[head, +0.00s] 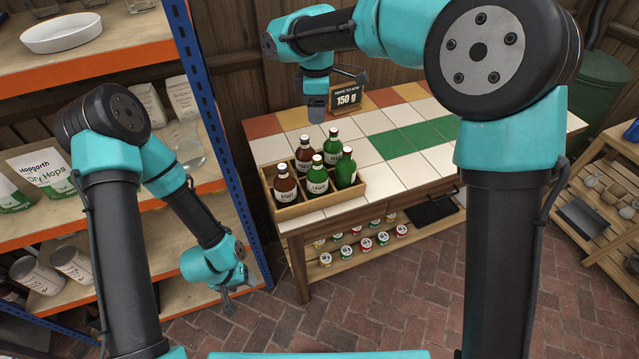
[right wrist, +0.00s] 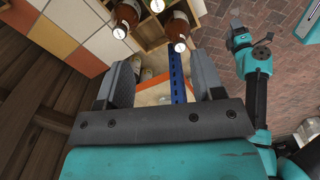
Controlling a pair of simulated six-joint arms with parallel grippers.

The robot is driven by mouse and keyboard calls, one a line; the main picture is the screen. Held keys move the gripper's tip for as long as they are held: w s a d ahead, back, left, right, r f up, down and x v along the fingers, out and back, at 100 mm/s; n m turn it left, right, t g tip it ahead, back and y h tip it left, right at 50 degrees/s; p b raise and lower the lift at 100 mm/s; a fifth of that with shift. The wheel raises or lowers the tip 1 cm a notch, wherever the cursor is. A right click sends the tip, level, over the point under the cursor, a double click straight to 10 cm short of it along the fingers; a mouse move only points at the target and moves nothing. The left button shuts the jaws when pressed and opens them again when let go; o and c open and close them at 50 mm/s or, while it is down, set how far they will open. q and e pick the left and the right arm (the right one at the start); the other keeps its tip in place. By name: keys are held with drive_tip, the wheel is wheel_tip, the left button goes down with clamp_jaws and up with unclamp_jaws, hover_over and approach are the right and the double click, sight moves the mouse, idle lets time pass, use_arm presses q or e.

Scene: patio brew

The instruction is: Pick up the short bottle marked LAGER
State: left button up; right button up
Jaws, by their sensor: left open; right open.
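In the head view, a green bottle marked LAGER (head: 318,182) stands upright in the front row of a wooden bottle crate (head: 322,204). A brown bottle marked STOUT (head: 286,186) is left of it, with another green bottle (head: 346,170) on its right. A brown bottle (head: 305,153) and a green bottle (head: 333,147) stand behind. My right gripper (head: 316,116) is open and empty, above the table behind the crate; its open jaws (right wrist: 165,72) show empty in the right wrist view. My left gripper (head: 226,296) is open and empty, low beside the shelf.
The crate sits at the left front of a tiled table (head: 395,160). Small labelled jars (head: 366,243) line the shelf below. A blue-posted shelf rack (head: 215,100) rises on the left. The tiles right of the crate are clear.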

hover_over(317, 158)
drive_tip(key=f, duration=1.2)
drive_tip(key=shift+s+f, duration=0.1)
drive_tip(key=shift+s, duration=0.1)
drive_tip(key=shift+w+f, duration=0.2)
drive_tip(key=shift+f, duration=2.45)
clamp_jaws()
drive_tip(key=shift+r, duration=0.1)
